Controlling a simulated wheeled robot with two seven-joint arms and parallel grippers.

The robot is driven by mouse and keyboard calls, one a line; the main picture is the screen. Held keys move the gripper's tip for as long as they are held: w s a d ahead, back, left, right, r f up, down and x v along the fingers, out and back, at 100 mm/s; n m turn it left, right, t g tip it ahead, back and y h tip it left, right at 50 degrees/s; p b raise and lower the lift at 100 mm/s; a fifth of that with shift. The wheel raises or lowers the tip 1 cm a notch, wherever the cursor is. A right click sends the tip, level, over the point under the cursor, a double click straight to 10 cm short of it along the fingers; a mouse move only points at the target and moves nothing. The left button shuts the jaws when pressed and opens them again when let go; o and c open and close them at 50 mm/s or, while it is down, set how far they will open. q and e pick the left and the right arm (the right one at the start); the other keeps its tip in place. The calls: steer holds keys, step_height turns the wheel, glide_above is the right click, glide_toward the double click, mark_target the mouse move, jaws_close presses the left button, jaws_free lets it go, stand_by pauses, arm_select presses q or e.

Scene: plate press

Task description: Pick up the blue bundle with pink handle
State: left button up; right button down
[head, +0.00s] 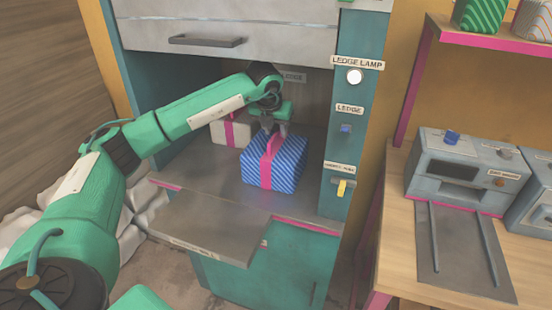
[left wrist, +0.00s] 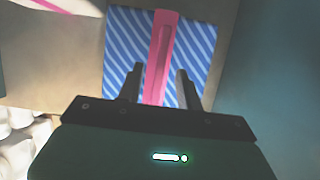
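The blue striped bundle (head: 282,178) with its pink handle (head: 270,146) and pink band sits on the ledge (head: 205,177) inside the teal cabinet. My left gripper (head: 276,131) is just above the bundle, at its handle. In the left wrist view the two fingers (left wrist: 158,86) are apart, one on each side of the pink handle (left wrist: 161,50), with gaps to it. The blue stripes (left wrist: 198,55) show behind them. The right gripper is not in either view.
A white bundle with a pink band (head: 217,131) stands behind, to the left. A grey flap (head: 215,228) juts out in front. The post at right carries a lamp (head: 354,76), a blue switch (head: 346,128) and a yellow switch (head: 342,187). A wooden bench (head: 400,240) with grey machines stands further right.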

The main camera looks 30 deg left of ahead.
arm_select(q)
steer(key=shift+f, duration=0.45)
steer(key=shift+f, duration=0.3)
steer(key=shift+c, duration=0.3)
jaws_close()
steer(key=shift+r, duration=0.15)
stand_by(1.2)
